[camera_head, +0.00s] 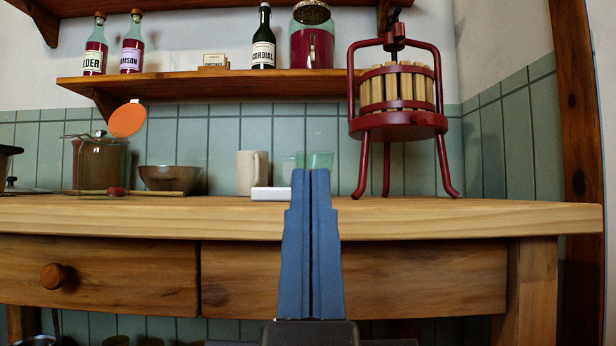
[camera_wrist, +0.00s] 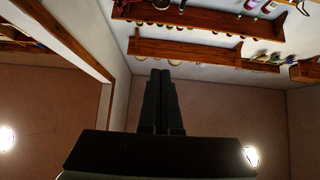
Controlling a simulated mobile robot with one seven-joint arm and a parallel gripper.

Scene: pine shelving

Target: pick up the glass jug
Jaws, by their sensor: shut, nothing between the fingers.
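A pale green, see-through glass vessel (camera_head: 319,159), which looks like the glass jug, stands on the wooden counter in the head view. My gripper covers much of its lower part, and I cannot clearly make out its handle or base. My gripper (camera_head: 311,172) points upward in front of the counter edge, its blue fingers shut together and empty. In the picture its tips overlap the vessel; I cannot tell the gap in depth. The wrist view shows the dark closed fingers (camera_wrist: 160,73) against walls and upturned shelves, with no jug I can make out.
A white block (camera_head: 271,194) and a cream mug (camera_head: 252,172) stand just left of the vessel. A metal bowl (camera_head: 170,179) and a glass jar (camera_head: 100,162) are further left. A red fruit press (camera_head: 399,120) stands to the right. A bottle shelf (camera_head: 190,86) hangs above.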

